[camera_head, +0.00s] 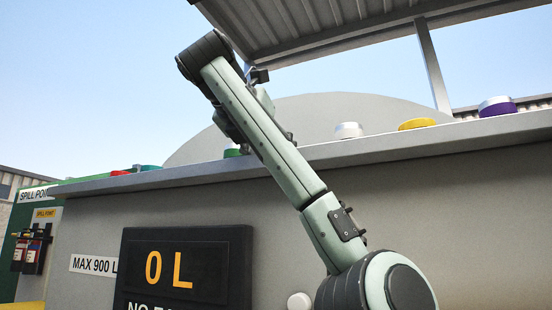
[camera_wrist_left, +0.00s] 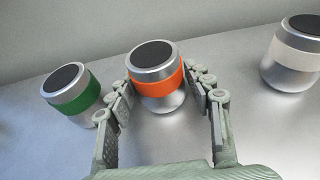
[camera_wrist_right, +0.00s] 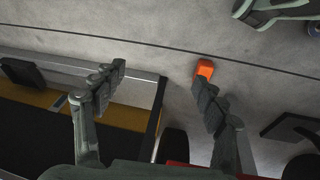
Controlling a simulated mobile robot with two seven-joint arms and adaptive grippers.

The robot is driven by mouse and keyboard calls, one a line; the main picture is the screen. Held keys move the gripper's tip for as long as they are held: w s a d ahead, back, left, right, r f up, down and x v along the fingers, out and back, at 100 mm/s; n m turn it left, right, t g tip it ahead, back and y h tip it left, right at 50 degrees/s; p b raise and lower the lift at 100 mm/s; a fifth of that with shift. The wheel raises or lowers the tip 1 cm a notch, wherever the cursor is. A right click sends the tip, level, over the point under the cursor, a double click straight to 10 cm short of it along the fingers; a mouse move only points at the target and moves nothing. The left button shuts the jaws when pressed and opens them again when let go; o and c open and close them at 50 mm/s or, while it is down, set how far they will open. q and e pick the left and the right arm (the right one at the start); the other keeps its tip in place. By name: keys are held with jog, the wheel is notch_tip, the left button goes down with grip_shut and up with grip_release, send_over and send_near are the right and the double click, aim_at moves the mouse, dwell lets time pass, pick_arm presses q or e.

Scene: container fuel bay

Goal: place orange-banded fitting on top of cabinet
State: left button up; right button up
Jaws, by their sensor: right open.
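The orange-banded fitting (camera_wrist_left: 157,80) is a silver cylinder with a dark cap, upright between the two fingers of my left gripper (camera_wrist_left: 160,78) in the left wrist view. It appears to rest on the grey cabinet top (camera_wrist_left: 250,125). The fingertips are close to both its sides; I cannot tell whether they press on it. In the head view the cabinet's top edge (camera_head: 450,133) runs across, and my arm hides the fitting and left gripper. My right gripper (camera_wrist_right: 160,80) is open and empty, above the floor.
A green-banded fitting (camera_wrist_left: 71,90) stands close to the left, and a white-banded one (camera_wrist_left: 292,54) stands farther right. Yellow (camera_head: 417,124) and purple (camera_head: 497,106) fittings stand along the cabinet top. A sloping roof (camera_head: 330,25) is overhead. A small orange item (camera_wrist_right: 204,68) shows near my right fingertip.

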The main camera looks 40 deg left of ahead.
pick_arm(q)
jog(key=shift+o, duration=0.8)
jog(key=shift+r, duration=0.1)
pick_arm(e)
jog(key=shift+r, duration=0.1)
pick_arm(q)
jog(key=shift+s+r, duration=0.1)
jog(key=shift+s, duration=0.2)
jog(key=b+v, duration=0.2)
jog(key=v, duration=0.7)
jog(key=shift+s+d, duration=0.15)
jog(key=shift+d, duration=0.05)
jog(key=shift+b+v, duration=0.95)
jog(key=shift+v, duration=0.1)
pick_arm(e)
notch_tip(320, 180, up, 9)
jog(key=shift+w+d+t, duration=0.15)
jog(key=shift+w+t, duration=0.15)
jog(key=shift+w, duration=0.1)
